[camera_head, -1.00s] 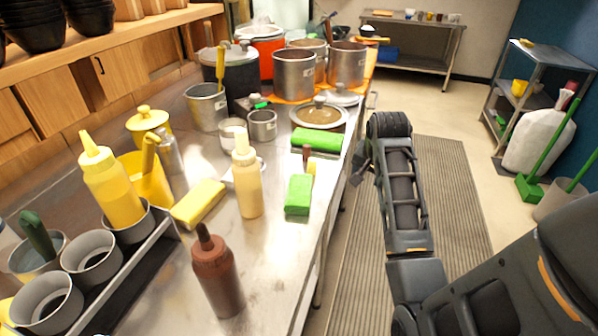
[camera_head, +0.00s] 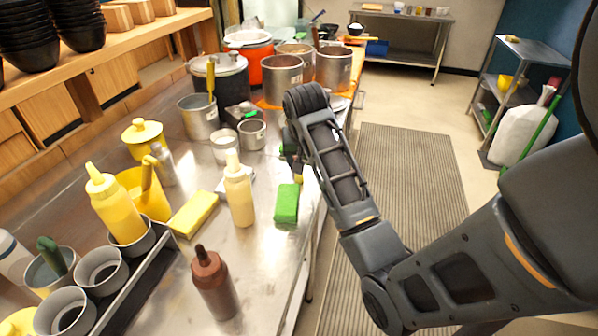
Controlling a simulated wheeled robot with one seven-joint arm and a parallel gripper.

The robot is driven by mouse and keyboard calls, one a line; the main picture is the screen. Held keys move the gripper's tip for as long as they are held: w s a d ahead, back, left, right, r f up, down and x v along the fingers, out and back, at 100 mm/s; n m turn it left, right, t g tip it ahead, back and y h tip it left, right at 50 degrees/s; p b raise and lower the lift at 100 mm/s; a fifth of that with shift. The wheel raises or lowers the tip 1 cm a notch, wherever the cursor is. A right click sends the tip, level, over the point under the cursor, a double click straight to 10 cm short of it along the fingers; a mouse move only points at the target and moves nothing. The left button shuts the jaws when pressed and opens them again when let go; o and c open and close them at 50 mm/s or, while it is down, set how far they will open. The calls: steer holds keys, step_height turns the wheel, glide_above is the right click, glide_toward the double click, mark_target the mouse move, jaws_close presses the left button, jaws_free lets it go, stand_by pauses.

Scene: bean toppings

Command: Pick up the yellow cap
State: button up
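A yellow lidded pot (camera_head: 143,138) stands at the left on the steel counter; its round yellow lid with a knob is the clearest yellow cap-like thing. A yellow squeeze bottle (camera_head: 115,207) with a pointed yellow top stands in a holder in front of it. My gripper (camera_head: 295,168) is over the counter's right edge, well to the right of both and just behind a green block (camera_head: 287,203). My wrist hides much of it, so its fingers cannot be read. I see nothing held.
Steel pots (camera_head: 283,80) crowd the back. Bare counter (camera_head: 265,265) lies front right.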

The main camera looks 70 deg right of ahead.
steer(key=shift+w+p+x, duration=0.15)
steer(key=shift+p+x, duration=0.1)
steer(key=shift+x, duration=1.25)
steer(key=shift+w+p+x, duration=0.15)
steer(key=shift+p+x, duration=0.1)
steer(key=shift+x, duration=1.3)
steer(key=shift+a, duration=0.1)
steer(key=c, duration=0.8)
